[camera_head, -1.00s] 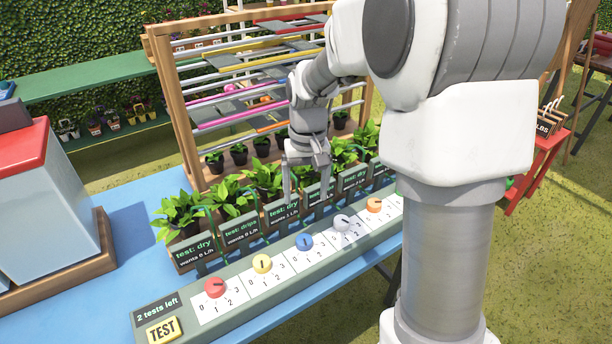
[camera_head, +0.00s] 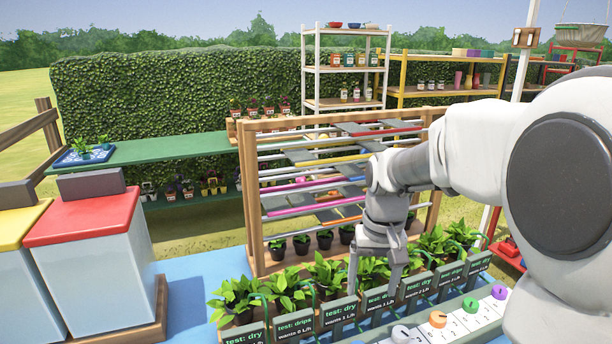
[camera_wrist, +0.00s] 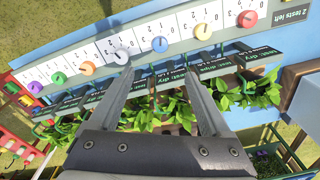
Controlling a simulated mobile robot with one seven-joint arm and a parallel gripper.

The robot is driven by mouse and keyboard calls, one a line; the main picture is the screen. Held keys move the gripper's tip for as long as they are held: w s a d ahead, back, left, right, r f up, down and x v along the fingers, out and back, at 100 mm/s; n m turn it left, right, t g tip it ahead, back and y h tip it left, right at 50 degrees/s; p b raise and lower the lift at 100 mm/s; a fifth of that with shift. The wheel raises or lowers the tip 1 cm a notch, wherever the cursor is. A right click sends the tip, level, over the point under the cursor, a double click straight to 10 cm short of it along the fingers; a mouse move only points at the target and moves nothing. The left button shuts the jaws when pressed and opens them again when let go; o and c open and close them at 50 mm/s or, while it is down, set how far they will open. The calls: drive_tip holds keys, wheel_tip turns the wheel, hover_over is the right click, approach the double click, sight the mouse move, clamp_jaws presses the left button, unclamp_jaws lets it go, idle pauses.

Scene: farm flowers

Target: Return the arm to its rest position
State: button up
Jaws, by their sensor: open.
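My arm reaches in from the right in the head view. My gripper (camera_head: 377,280) hangs over the row of potted plants, its fingers pointing down and spread apart with nothing between them. In the wrist view the two fingers (camera_wrist: 160,85) are apart, in front of the plant signs and the dial panel (camera_wrist: 185,42). The row of leafy plants (camera_head: 328,272) stands behind dark signs (camera_head: 295,325) reading "test: dry" or "test: drips". Whether a fingertip touches a leaf or sign cannot be told.
A wooden rack (camera_head: 247,190) with coloured bars stands close behind my gripper. Bins with red (camera_head: 85,215) and yellow lids stand at the left on the blue table (camera_head: 190,285). A green shelf (camera_head: 150,150) and hedge lie behind. Open air is above the plants.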

drive_tip(key=s+r+t+p, duration=0.1)
drive_tip(key=s+r+t, duration=0.1)
drive_tip(key=s+r, duration=0.3)
drive_tip(key=s+r+t+p, duration=0.2)
drive_tip(key=s+r, duration=0.3)
drive_tip(key=s, duration=0.8)
drive_tip(key=shift+s+a+r+n+t+p, duration=0.15)
drive_tip(key=shift+s+r+n+t+p, duration=0.15)
drive_tip(key=shift+n+t, duration=0.15)
idle(0.3)
